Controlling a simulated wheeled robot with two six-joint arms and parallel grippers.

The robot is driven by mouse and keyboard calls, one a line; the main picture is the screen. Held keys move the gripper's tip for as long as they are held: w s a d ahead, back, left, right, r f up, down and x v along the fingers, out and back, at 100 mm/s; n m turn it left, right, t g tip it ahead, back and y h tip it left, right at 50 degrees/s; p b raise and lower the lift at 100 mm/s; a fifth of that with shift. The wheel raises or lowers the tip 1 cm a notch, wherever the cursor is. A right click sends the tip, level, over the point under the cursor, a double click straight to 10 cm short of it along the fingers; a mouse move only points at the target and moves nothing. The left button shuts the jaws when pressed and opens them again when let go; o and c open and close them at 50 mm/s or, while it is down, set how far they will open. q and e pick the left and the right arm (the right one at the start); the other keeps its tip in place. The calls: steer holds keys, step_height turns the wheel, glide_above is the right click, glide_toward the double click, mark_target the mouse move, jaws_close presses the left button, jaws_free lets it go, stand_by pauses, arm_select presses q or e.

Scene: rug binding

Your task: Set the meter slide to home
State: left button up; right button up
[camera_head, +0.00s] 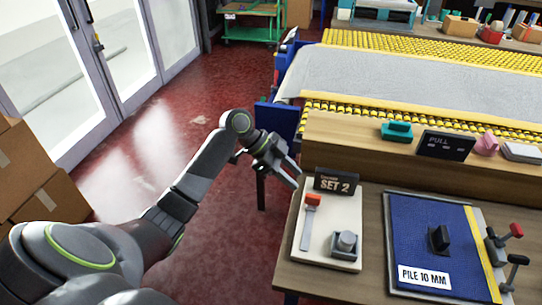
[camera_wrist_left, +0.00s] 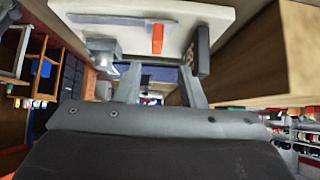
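The meter slide has an orange-red knob (camera_head: 313,199) at the far end of a grey slot on a white panel (camera_head: 345,225), near the table's left edge. A dark sign (camera_head: 337,182) reading "SET 2" stands behind the slot. The orange knob (camera_wrist_left: 157,38) also shows near the top of the left wrist view, with the slot running left from it. My left gripper (camera_head: 290,166) is beyond the table's left edge, up and left of the knob, not touching it. Its two fingers (camera_wrist_left: 161,84) are apart with nothing held between them. My right gripper is not in view.
A blue mat (camera_head: 420,225) labelled "PILE 10 MM" and levers (camera_head: 512,232) lie to the right. A wooden ledge (camera_head: 400,158) with a "PULL" sign (camera_head: 445,145) rises behind. Open red floor (camera_head: 225,255) is left of the table.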

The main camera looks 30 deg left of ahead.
arm_select(q)
steer(key=v, duration=0.8)
steer(key=shift+b, duration=0.35)
steer(key=shift+a, duration=0.1)
steer(key=w+a+f+n+t+y, duration=0.1)
steer(key=a+f+n+y, duration=0.3)
steer(key=f, duration=0.8)
steer(key=a+f+n+t+h, duration=0.15)
steer(key=f+n, duration=0.35)
steer(key=f, duration=0.6)
steer(key=s+a+f+n+y, duration=0.2)
steer(key=s+f, duration=0.3)
steer(key=f, duration=0.3)
steer(key=s+a+f+n+y, duration=0.2)
steer(key=s+f, duration=0.2)
steer(key=f, duration=0.4)
steer(key=s+f+n+g+y, duration=0.2)
steer(key=s+f, duration=1.1)
steer(key=s, duration=0.2)
steer(key=s+d+f, duration=0.2)
steer(key=s, duration=0.5)
steer(key=s+d+f+g, duration=0.1)
steer(key=s+d+f, duration=0.2)
steer(key=s, duration=0.5)
steer(key=s+d+f+y, duration=0.1)
steer(key=s+d+f, duration=0.1)
steer(key=s, duration=0.6)
steer(key=shift+d+f+g, duration=0.3)
steer(key=shift+d+g, duration=0.05)
steer(key=shift+w, duration=0.15)
